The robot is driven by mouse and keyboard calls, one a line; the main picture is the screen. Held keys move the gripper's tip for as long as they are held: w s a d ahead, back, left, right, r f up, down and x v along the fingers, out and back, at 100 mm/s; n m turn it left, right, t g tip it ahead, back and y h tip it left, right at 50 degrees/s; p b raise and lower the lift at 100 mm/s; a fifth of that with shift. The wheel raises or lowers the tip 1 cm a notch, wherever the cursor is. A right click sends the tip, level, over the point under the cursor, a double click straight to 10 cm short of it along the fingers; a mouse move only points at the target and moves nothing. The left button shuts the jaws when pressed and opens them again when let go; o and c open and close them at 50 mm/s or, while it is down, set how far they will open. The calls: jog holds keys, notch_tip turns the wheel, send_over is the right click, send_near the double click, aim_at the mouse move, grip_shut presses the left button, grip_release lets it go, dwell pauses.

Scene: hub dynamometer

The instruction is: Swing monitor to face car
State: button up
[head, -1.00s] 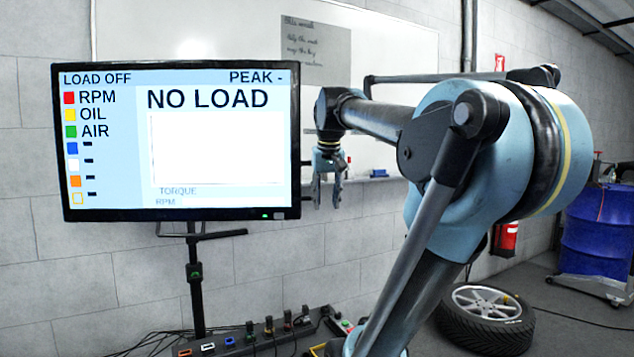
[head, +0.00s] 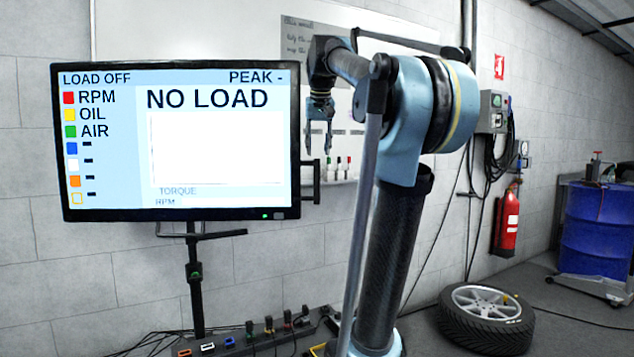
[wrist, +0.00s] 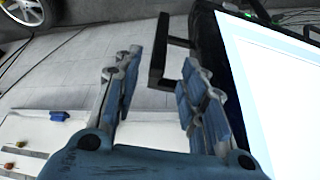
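The monitor (head: 220,145) stands on a black pole at the left in the head view, its lit screen reading "NO LOAD" and facing me. A black bracket-shaped handle (head: 316,182) sticks out from its right edge. My gripper (head: 319,148) hangs fingers-down just right of the monitor's edge, above the handle in the picture. It is open and empty. In the wrist view the handle (wrist: 157,62) shows between the spread fingers of my gripper (wrist: 162,68), seemingly beyond the tips. The bright screen (wrist: 285,75) fills the right side. No car shows.
A whiteboard (head: 190,30) with a marker ledge is on the wall behind. A row of coloured plugs (head: 250,332) is below the monitor. A wheel (head: 485,315) lies on the floor at right, near a fire extinguisher (head: 506,222) and a blue drum (head: 595,232).

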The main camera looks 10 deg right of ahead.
aim_at(317, 178)
jog(key=x, duration=1.2)
jog(key=shift+f, duration=0.25)
grip_shut()
